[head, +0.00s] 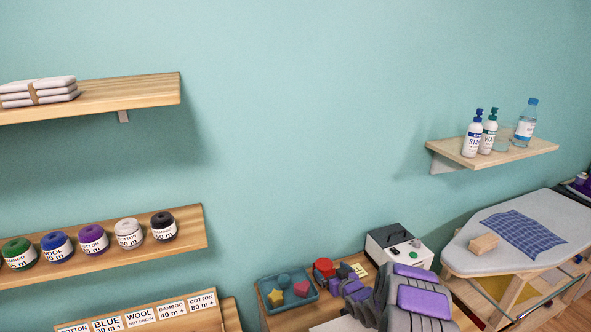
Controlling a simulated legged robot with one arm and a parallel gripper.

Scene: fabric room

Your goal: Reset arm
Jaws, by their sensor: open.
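My arm, grey with purple panels, reaches in from the bottom edge in the head view, right of centre. My gripper (364,294) is at its far end, low over the wooden table (452,281). It is open, and I see nothing held in it. The arm hides part of the tabletop and some of the small things there.
A blue tray (263,297) with colored shapes and a white-and-black box (399,245) stand near my arm. Spools line the left shelf (190,240). Bottles stand on the right shelf (540,147). An ironing board (570,215) is at right. The wall above is clear.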

